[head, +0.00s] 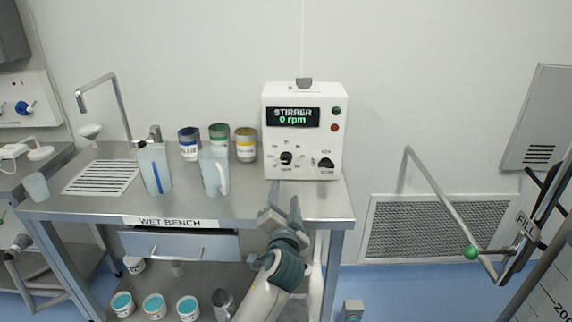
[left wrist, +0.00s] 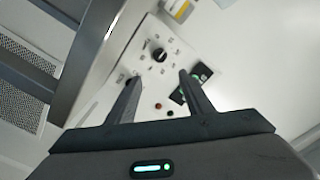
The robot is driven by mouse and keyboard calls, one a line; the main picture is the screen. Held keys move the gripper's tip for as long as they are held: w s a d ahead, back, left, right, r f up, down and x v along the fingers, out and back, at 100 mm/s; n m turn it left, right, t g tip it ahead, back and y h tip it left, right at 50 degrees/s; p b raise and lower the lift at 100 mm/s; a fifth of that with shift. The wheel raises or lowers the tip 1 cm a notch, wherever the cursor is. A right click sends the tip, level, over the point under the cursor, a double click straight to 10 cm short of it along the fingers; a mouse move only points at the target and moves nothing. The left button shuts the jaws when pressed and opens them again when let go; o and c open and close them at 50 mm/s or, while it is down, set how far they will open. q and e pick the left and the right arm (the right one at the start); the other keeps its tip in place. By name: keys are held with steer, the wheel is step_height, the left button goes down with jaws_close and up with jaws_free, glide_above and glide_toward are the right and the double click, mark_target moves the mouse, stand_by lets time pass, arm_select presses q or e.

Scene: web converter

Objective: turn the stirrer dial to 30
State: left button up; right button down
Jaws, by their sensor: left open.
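The stirrer (head: 334,104) is a white box standing at the right end of the wet bench; its display reads "0 rpm". Its black round dial (head: 286,158) sits low on the left of the front face, with a ring of marks around it that are too small to read. My left gripper (head: 284,200) is open and empty, in front of the stirrer and below the dial, apart from it. In the left wrist view the dial (left wrist: 159,55) shows beyond and between the two spread fingers. A small grey and teal part at the bottom of the head view may be my right gripper.
A second knob (head: 326,162) sits right of the dial, with green and red buttons above. A clear jug (head: 214,172) and paint cans (head: 246,146) stand left of the stirrer on the wet bench (head: 110,207).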

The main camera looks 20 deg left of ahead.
mark_target(286, 161)
arm_select(q)
steer(key=shift+w, duration=0.1)
steer(key=p+x, duration=0.2)
steer(key=x, duration=1.3)
steer(key=shift+w+a, duration=0.2)
steer(key=shift+w, duration=0.1)
steer(key=shift+w+a, duration=0.15)
steer(key=shift+w, duration=0.55)
steer(key=c, duration=1)
arm_select(e)
steer(key=s+d+f+g, duration=0.1)
steer(key=s+d+g, duration=0.1)
steer(key=s, duration=0.6)
steer(key=shift+s+d+f+h, duration=0.3)
steer(key=shift+s+d+f, duration=0.1)
steer(key=shift+d, duration=0.25)
